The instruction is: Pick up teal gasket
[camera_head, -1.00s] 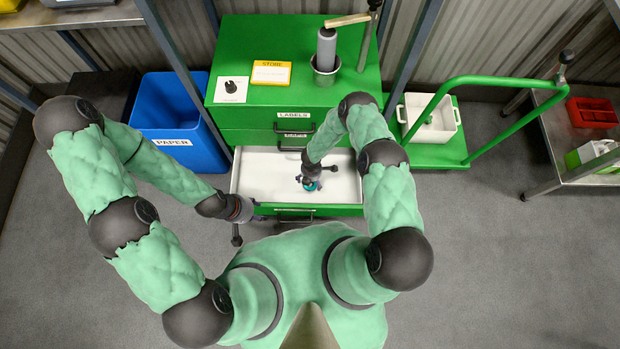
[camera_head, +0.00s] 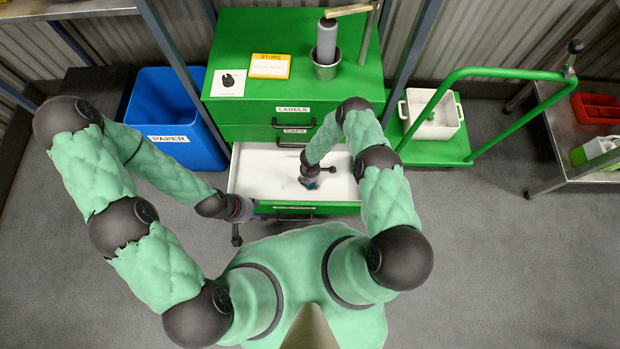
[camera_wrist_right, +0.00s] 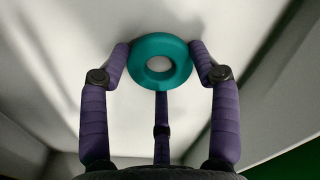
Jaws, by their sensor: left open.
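The teal gasket (camera_wrist_right: 160,62) is a thick ring, seen in the right wrist view between the fingertips of my right gripper (camera_wrist_right: 160,60). The two outer purple fingers meet its left and right sides, and the third finger reaches its near edge. In the head view my right gripper (camera_head: 310,180) is inside the open white drawer (camera_head: 258,176), and it mostly hides the gasket. Whether the gasket is clear of the drawer floor is hard to tell. My left gripper (camera_head: 240,222) is open and empty, left of the drawer's front corner.
The drawer belongs to a green cabinet (camera_head: 245,125) with closed drawers above. A blue paper bin (camera_head: 172,115) stands left, and a green cart (camera_head: 435,152) stands right.

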